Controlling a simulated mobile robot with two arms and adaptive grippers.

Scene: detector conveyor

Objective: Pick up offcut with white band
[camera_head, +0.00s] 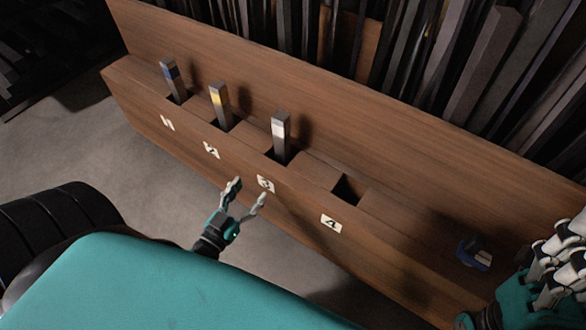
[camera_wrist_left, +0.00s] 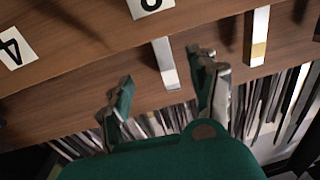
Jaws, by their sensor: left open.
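The offcut with the white band (camera_head: 280,130) is a grey bar standing upright in the slot behind label 3, its white band near the top. It also shows in the left wrist view (camera_wrist_left: 165,64). My left gripper (camera_head: 248,190) is open and empty, in front of the wooden rack near label 3, below and left of this offcut. In the left wrist view its two fingers (camera_wrist_left: 163,72) are spread apart, with the offcut appearing between them. My right gripper (camera_head: 562,262) is at the right edge, partly cut off; its jaw state is unclear.
A blue-banded offcut (camera_head: 173,80) and a yellow-banded offcut (camera_head: 219,105) stand in slots 1 and 2. Slot 4 (camera_head: 348,188) is empty. A small dark and blue object (camera_head: 474,253) is on the rack's right end. The rack's raised back board (camera_head: 350,115) stands behind the slots.

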